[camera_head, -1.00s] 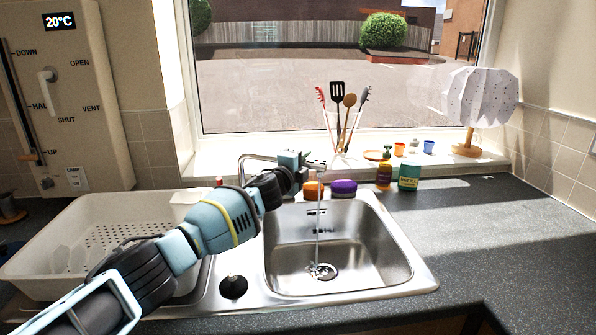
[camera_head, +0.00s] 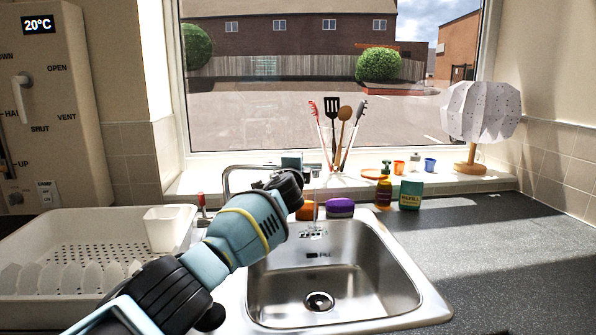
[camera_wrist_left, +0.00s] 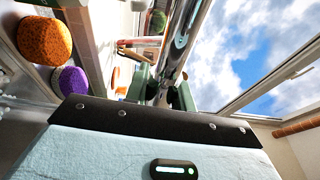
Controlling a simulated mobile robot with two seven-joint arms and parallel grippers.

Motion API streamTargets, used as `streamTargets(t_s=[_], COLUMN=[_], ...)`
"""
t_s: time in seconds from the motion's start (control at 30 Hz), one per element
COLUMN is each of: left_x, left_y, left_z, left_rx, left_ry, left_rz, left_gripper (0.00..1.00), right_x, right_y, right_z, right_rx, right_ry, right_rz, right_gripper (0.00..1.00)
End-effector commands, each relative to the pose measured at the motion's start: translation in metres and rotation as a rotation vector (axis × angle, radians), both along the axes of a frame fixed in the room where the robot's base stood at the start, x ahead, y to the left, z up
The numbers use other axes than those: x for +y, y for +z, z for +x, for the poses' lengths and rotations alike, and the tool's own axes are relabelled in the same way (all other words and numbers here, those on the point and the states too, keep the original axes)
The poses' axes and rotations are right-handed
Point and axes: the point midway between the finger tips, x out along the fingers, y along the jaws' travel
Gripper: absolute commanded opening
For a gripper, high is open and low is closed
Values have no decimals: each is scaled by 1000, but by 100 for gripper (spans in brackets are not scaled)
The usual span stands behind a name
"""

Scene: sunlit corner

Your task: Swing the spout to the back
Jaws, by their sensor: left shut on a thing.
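The chrome spout (camera_head: 246,167) rises behind the sink and reaches right, towards the window. Water (camera_head: 316,205) runs from its tip and lands near the sink's back wall. My left gripper (camera_head: 293,162) is at the spout's outer end, partly hidden by my own wrist. In the left wrist view the spout (camera_wrist_left: 186,38) runs as a shiny tube between the fingers of my left gripper (camera_wrist_left: 160,92), which is shut on it. My right gripper is not in view.
The steel sink (camera_head: 400,270) lies below. An orange sponge (camera_head: 305,210), a purple sponge (camera_head: 340,208) and a soap bottle (camera_head: 384,190) stand behind it. A utensil holder (camera_head: 335,160) is on the sill. A white dish rack (camera_head: 60,240) is at left. The right counter is clear.

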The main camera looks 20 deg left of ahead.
Motion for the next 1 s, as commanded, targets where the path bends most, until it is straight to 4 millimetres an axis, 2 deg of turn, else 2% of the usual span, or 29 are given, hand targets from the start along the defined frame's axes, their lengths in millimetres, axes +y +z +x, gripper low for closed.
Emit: streamTargets(t_s=[0.37, 0.4, 0.53, 0.87, 1.0], left_x=[2, 2, 1, 1, 0], left_y=[-2, -2, -1, 0, 0], left_z=[0, 0, 0, 0, -4], left_rx=[3, 3, 3, 1, 2], left_ry=[6, 6, 5, 3, 2], left_rz=[0, 0, 0, 1, 0], left_gripper=[0, 29, 46, 46, 46], right_x=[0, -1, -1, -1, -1], right_y=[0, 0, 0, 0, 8], right_z=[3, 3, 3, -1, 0], right_rx=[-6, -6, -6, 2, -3], right_ry=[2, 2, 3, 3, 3], right_rz=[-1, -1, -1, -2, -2], right_gripper=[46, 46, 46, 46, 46])
